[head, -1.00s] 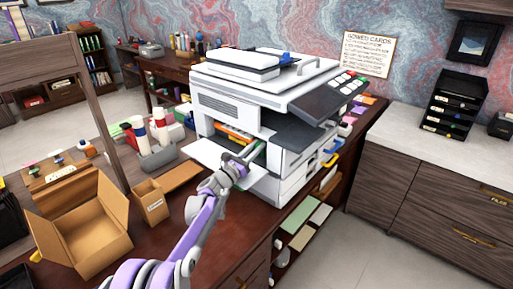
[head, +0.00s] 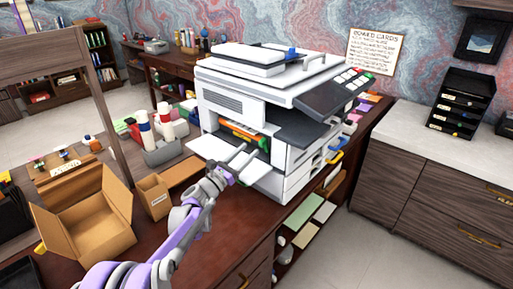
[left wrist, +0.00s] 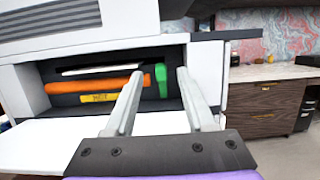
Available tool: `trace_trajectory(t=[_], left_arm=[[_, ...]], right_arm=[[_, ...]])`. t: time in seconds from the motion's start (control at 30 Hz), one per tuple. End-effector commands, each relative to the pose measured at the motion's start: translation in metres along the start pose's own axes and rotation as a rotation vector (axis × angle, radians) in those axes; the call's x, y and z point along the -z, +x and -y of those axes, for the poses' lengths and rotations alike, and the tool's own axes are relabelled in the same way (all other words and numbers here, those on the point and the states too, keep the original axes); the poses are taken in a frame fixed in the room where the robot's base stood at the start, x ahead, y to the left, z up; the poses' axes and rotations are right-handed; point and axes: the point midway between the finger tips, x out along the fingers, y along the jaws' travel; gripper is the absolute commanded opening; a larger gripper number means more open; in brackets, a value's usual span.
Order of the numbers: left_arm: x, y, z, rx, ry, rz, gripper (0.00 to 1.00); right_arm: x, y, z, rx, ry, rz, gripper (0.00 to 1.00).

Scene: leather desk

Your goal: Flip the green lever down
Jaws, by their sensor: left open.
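The green lever (left wrist: 161,80) stands upright at the right end of the open bay in the white printer (head: 240,88). It shows as a small green patch in the head view (head: 264,144). My left gripper (head: 245,152) is in front of the bay, above the white fold-down panel (head: 212,149). In the left wrist view my left gripper (left wrist: 158,75) is open and empty, and the lever shows between its two fingertips. I cannot tell how far the tips are from the lever. My right gripper is in neither view.
An orange roller (left wrist: 95,85) and a yellow label (left wrist: 100,98) are in the bay, left of the lever. The bay's white right wall (left wrist: 205,75) is close to the right finger. An open cardboard box (head: 95,225) stands on the desk at left.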

Motion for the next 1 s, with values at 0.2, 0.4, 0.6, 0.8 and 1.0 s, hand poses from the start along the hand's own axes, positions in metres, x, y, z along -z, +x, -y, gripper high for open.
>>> trace_trajectory(t=[0.2, 0.4, 0.6, 0.8, 1.0], left_arm=[[-0.01, -0.04, 0.0, -0.002, 0.001, 0.0, 0.55], [-0.014, -0.055, 0.0, 0.0, -0.001, 0.0, 0.55], [-0.014, -0.057, 0.0, 0.001, -0.001, 0.0, 0.55], [-0.014, -0.049, 0.001, 0.004, -0.002, -0.036, 0.55], [-0.007, -0.021, 0.001, 0.005, -0.003, -0.212, 0.55]], right_arm=[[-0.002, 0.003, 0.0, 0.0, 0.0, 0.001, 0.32], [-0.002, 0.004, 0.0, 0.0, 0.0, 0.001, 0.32], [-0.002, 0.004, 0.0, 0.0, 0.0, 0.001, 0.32], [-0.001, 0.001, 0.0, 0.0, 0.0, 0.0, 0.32], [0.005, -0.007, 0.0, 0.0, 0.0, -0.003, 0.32]])
